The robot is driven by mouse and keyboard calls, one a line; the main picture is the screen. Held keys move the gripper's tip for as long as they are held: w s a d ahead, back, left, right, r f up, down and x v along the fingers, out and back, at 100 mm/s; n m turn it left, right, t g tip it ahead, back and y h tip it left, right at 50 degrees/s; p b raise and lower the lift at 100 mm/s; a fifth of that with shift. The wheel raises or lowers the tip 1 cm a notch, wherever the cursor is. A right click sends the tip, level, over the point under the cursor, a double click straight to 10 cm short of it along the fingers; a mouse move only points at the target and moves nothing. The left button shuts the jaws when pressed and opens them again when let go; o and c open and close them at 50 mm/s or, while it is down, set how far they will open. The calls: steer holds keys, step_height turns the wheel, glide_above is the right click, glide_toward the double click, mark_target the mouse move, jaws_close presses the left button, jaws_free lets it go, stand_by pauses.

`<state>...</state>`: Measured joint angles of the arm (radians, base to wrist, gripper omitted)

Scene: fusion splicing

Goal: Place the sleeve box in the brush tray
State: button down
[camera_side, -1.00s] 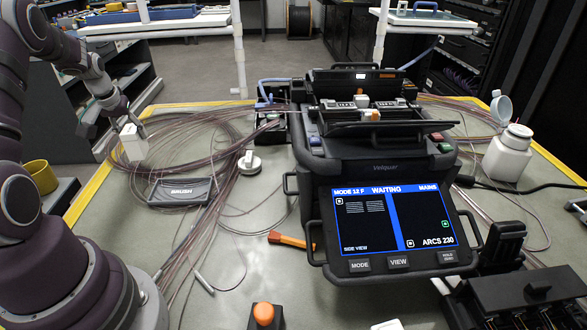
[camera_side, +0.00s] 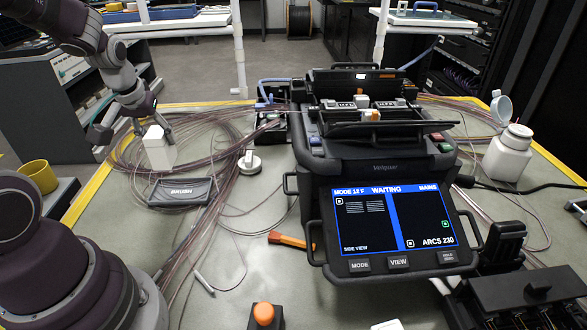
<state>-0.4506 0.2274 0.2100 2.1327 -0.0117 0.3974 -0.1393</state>
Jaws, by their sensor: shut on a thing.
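The sleeve box, a small white upright box (camera_side: 158,149), is in my gripper (camera_side: 152,127) at the left of the side view. The gripper is shut on its upper part. The box is held just behind the brush tray, slightly left of the tray's middle. The brush tray (camera_side: 180,203) is a shallow grey tray marked BRUSH, lying on the mat. No contact between box and tray shows, and the height of the box above the mat is hard to tell.
Coiled fibre cables (camera_side: 217,140) lie around and behind the tray. A splicer (camera_side: 370,170) with a lit screen stands to the right. A small round white-topped item (camera_side: 250,162) sits between them. A yellow cup (camera_side: 39,176) stands at the left. An orange-handled tool (camera_side: 288,240) lies in front.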

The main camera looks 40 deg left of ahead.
mark_target(161, 148)
steer(key=f, duration=0.5)
steer(key=w+f, duration=0.1)
steer(key=f, duration=0.1)
steer(key=shift+d+f, duration=0.3)
steer(key=c, duration=0.7)
jaws_free()
steer(key=shift+f, duration=0.1)
steer(key=v, duration=1.2)
steer(key=shift+s, duration=0.1)
steer(key=s+d+r+m+t+h, duration=0.1)
steer(key=d+m, duration=0.2)
steer(key=d, duration=0.1)
steer(key=s+d+r+m+h, duration=0.1)
steer(key=d+r+m, duration=0.1)
steer(key=d, duration=0.3)
steer(key=s+d+r+m+t+h, duration=0.1)
steer(key=d+r+m, duration=0.1)
steer(key=d+m, duration=0.2)
steer(key=shift+s+d+r+t, duration=0.2)
steer(key=shift+d+r+t, duration=0.1)
steer(key=shift+d, duration=0.25)
